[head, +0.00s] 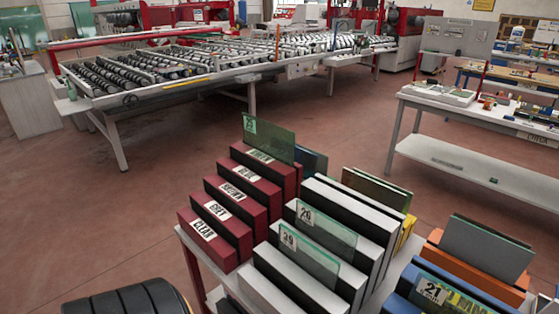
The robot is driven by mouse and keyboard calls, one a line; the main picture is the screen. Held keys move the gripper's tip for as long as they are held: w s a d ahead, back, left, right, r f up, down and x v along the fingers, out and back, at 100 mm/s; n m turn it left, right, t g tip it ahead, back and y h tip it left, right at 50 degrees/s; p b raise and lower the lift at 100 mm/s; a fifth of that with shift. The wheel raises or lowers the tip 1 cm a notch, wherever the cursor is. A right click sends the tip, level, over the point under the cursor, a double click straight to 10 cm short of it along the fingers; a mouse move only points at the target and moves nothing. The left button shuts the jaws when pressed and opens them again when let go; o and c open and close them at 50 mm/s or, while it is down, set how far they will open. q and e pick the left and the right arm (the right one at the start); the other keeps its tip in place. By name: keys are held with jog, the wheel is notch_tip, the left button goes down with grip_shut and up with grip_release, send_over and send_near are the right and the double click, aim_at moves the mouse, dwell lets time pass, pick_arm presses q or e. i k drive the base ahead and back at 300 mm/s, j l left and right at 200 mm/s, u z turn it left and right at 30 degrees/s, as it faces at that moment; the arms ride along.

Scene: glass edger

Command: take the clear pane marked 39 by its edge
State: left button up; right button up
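The pane whose label reads like 39 (312,260) stands upright in a slot between white blocks, near the front of the rack. It is see-through with a greenish tint, its label is at the upper left, and its top edge is free. Its lower part is hidden in the slot. A similar pane with a label like 26 (330,234) stands in a slot behind it. Neither of my grippers shows in the head view.
Dark red blocks (222,231) labelled CLEAR, GREY, BROWN and more step back on the left. A green pane (270,142) stands behind. A pane marked 21 (455,294) and an orange block (490,283) are at right. A roller table (190,85) and workbench (480,112) stand beyond open floor.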

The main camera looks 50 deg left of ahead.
aim_at(323, 268)
jog(key=u, duration=1.4)
